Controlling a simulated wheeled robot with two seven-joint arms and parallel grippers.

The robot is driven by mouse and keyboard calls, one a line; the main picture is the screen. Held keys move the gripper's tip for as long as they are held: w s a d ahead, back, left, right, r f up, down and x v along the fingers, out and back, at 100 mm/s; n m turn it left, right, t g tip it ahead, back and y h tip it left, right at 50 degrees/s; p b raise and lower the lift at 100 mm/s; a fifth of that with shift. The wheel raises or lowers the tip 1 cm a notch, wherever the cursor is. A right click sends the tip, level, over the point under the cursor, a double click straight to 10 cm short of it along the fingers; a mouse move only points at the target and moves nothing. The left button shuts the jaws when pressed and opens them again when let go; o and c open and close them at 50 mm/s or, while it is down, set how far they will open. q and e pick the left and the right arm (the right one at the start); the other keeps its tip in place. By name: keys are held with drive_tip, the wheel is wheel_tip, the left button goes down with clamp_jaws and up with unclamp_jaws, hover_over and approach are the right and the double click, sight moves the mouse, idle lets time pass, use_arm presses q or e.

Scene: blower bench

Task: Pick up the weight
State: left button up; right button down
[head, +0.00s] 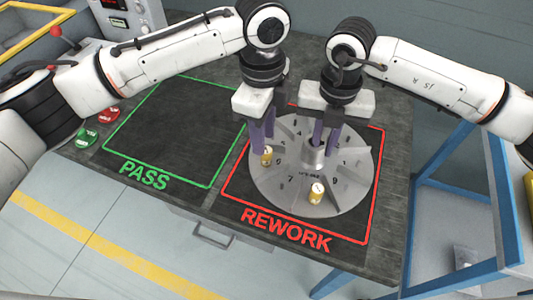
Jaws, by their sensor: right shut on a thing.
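A brass weight (266,157) stands on the left part of a round grey numbered disc (345,190). A second brass weight (316,194) with a pale top stands near the disc's front edge. My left gripper (264,146) points down at the first weight, its purple fingers a little apart, right at the weight's top. I cannot tell whether they touch it. My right gripper (324,145) is shut on the disc's central hub (311,158), which its fingers partly hide. The disc lies in the red REWORK outline.
The green PASS area (170,130) to the left is empty. Red (108,116) and green (86,138) buttons are at the bench's left edge. A grey box (128,18) stands at the back. Blue frames (440,155) stand to the right.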

use_arm(q)
drive_tip(key=shift+s+d+f, duration=0.1)
drive_tip(key=shift+f, duration=1.45)
drive_tip(key=shift+s+d+f, duration=0.1)
drive_tip(key=shift+f, duration=1.4)
use_arm(e)
drive_tip(key=shift+s+d+f, duration=0.1)
drive_tip(key=shift+s+f, duration=0.05)
drive_tip(key=shift+f, duration=0.05)
use_arm(q)
clamp_jaws()
drive_tip(key=shift+r, duration=5.05)
drive_tip(key=shift+r, duration=0.1)
wheel_tip(320, 180, up, 4)
drive_tip(key=shift+r, duration=0.15)
use_arm(e)
drive_tip(key=c, duration=1.6)
unclamp_jaws()
drive_tip(key=shift+c, duration=0.2)
drive_tip(key=shift+r, duration=0.1)
